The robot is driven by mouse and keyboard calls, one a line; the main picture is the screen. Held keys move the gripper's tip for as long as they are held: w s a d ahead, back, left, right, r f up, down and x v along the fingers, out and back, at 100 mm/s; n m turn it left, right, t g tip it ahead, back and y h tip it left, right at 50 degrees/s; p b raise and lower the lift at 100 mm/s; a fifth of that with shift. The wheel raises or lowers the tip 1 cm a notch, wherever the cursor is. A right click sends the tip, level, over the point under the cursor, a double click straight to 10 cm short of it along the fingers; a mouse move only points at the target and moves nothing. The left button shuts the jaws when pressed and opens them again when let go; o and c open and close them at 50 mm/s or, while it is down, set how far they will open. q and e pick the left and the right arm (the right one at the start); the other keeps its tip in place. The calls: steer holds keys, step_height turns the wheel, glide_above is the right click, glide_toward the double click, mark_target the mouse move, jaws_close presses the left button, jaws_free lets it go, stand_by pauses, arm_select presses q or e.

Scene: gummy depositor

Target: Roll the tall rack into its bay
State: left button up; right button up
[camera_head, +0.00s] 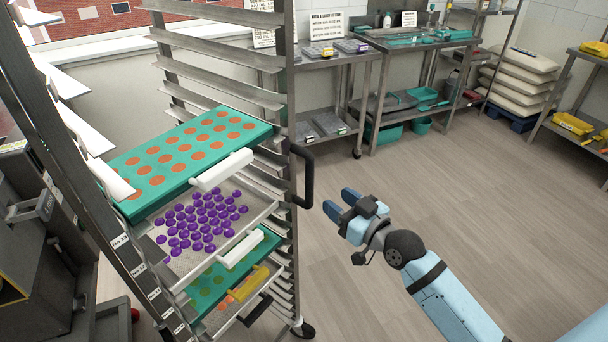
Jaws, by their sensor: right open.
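The tall rack (284,75) is a metal frame with many runners and fills the left half of the view. It holds a teal tray of orange rounds (128,198), a metal tray of purple pieces (180,272) and a teal tray with green rounds (262,240) lower down. A black handle (306,178) is on its right upright, and a caster (303,330) shows at its foot. My right gripper (340,203) is open and empty, just right of the handle and apart from it in the picture. My left gripper is not in view. I cannot tell where the bay is.
Steel tables (385,45) with trays and bins stand along the back wall. White sacks (515,80) are stacked at the back right, near a shelf with yellow trays (572,124). A dark machine (40,250) is at the left. The wooden floor (480,190) on the right is clear.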

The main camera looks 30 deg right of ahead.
mark_target(312, 182)
steer(key=x, duration=1.1)
steer(key=shift+w+a, duration=0.15)
steer(key=shift+w, duration=0.25)
steer(key=shift+c, duration=0.3)
jaws_close()
